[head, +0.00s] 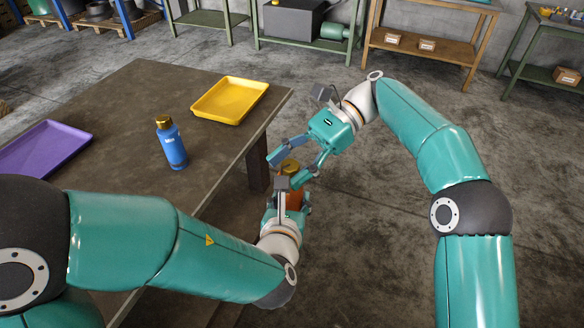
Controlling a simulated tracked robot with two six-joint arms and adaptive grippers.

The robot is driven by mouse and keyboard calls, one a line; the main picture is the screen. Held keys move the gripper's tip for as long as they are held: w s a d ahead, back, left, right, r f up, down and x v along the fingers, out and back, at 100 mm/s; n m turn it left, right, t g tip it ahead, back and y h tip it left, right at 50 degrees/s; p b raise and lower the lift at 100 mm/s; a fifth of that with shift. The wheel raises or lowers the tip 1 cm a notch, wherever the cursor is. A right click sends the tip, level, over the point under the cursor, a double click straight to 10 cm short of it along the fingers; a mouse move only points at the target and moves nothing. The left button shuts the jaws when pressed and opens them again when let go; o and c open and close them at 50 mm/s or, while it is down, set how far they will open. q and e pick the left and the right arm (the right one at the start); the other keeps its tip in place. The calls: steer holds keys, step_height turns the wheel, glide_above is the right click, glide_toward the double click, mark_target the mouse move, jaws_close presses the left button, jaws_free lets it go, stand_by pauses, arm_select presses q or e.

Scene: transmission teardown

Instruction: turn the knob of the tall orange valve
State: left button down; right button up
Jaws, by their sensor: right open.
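The tall orange valve (294,200) stands beside the right edge of the table, with a brass-coloured knob (290,166) on top. My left arm's camera and wrist cover part of its body. My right gripper (284,171) is open, with one finger on each side of the knob in the head view. I cannot tell whether the fingers touch it. My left gripper (287,214) is low in front of the valve body, and its fingers are mostly hidden by its own wrist, so its opening does not show.
The brown table (122,105) holds a blue bottle (172,146) with a gold cap, a yellow tray (230,99) and a purple tray (44,147). Workbenches and a wooden shelf (432,48) stand at the back. The concrete floor on the right is clear.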

steer(key=shift+r+m+t+y, duration=0.1)
steer(key=shift+m+t+y, duration=0.2)
steer(key=shift+m+y, duration=0.1)
steer(key=shift+m+t+y, duration=0.8)
steer(key=shift+m+t, duration=0.9)
steer(key=shift+t, duration=0.1)
steer(key=m+t, duration=0.3)
steer(key=t, duration=0.1)
steer(key=shift+s+d+m+y, duration=0.1)
steer(key=shift+m+y, duration=0.2)
steer(key=v, duration=1.2)
steer(key=s+f+g+h, duration=0.1)
steer(key=s+f, duration=0.2)
steer(key=f, duration=0.7)
steer(key=s+f+g+h, duration=0.1)
steer(key=s+f, duration=0.2)
steer(key=f, duration=0.8)
steer(key=s+f+g+h, duration=0.1)
steer(key=s+f+h, duration=0.1)
steer(key=f, duration=0.8)
steer(key=shift+s+d+f+m+g, duration=0.3)
steer(key=shift+s+d+f, duration=0.05)
steer(key=shift+s, duration=0.4)
